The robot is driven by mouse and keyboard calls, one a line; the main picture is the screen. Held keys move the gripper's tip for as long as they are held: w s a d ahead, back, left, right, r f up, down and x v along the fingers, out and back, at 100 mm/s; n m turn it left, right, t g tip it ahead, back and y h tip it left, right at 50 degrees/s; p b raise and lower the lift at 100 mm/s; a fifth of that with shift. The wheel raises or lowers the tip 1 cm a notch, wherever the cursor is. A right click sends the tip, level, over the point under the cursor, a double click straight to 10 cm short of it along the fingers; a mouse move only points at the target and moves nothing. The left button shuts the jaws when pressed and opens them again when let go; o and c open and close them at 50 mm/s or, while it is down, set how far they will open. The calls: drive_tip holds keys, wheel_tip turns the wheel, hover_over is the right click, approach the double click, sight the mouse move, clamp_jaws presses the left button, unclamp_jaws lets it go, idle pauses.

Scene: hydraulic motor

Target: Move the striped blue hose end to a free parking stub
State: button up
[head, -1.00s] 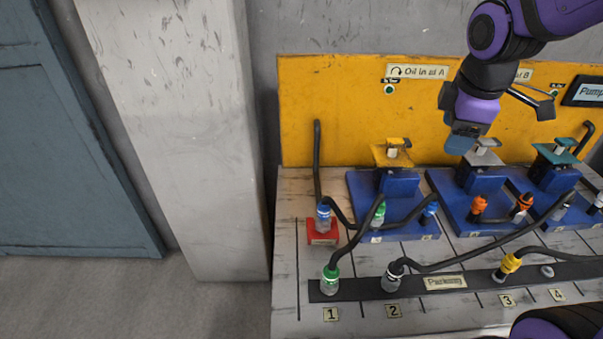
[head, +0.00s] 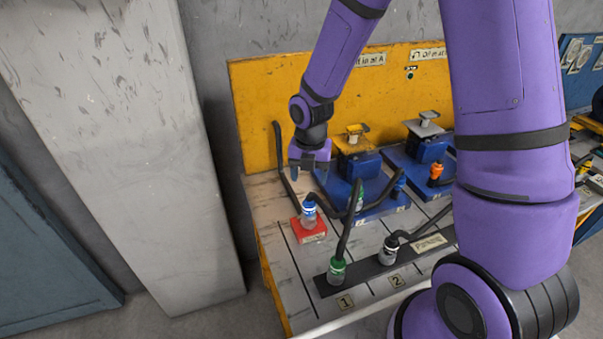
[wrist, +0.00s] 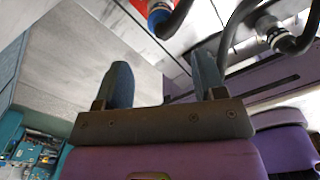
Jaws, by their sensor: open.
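A blue hose end with a white band (head: 308,211) stands upright on the red block (head: 309,232) at the board's left; its blue cap also shows at the top of the wrist view (wrist: 158,14). Another blue hose end (head: 398,186) is at the first blue base; I cannot tell whether it has stripes. My gripper (head: 305,174) is open and empty, above and behind the red block, apart from the hose end. Its two fingers show in the wrist view (wrist: 163,82). On the parking strip (head: 362,269), stub 1 holds a green hose end (head: 337,268) and stub 2 a black-and-white one (head: 388,250). My arm hides stubs 3 and 4.
A black hose (head: 282,160) rises at the board's back left. A yellow panel (head: 262,110) stands behind, and a grey pillar (head: 140,130) is to the left. Blue bases with a yellow-topped pump (head: 354,135) and an orange hose end (head: 436,170) are to the right.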

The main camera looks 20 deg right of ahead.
sight(309, 199)
drive_tip(key=shift+f, duration=4.4)
clamp_jaws()
drive_tip(key=shift+r, duration=0.35)
drive_tip(key=shift+r, duration=0.15)
